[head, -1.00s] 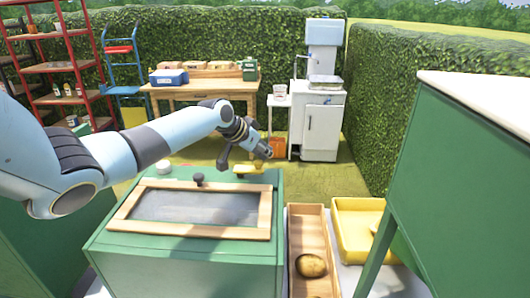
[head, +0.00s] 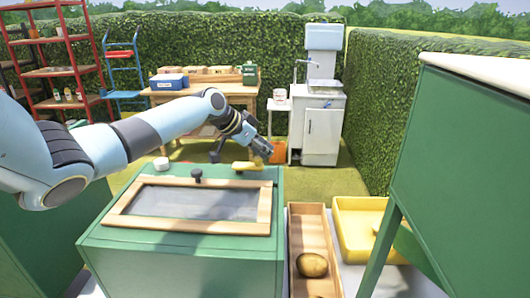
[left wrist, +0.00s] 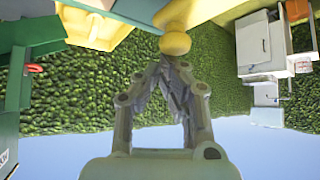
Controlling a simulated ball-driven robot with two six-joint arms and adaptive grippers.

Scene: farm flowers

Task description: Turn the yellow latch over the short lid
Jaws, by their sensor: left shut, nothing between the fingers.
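The yellow latch (head: 246,166) sits on top of the green box (head: 180,262), by its back right corner. The short lid (head: 185,226), a wooden frame around a grey panel with a dark knob (head: 197,175), lies flat on the box in front of the latch. My left gripper (head: 268,153) is shut and empty, just above and right of the latch. In the left wrist view, the shut fingertips (left wrist: 165,62) are close to the latch's round yellow knob (left wrist: 175,43); I cannot tell whether they touch. My right gripper is out of view.
A white round object (head: 161,164) stands at the box's back left. A wooden tray (head: 294,270) holding a potato (head: 312,265) and a yellow tray (head: 362,220) are right of the box. A tall green cabinet (head: 470,180) fills the right side.

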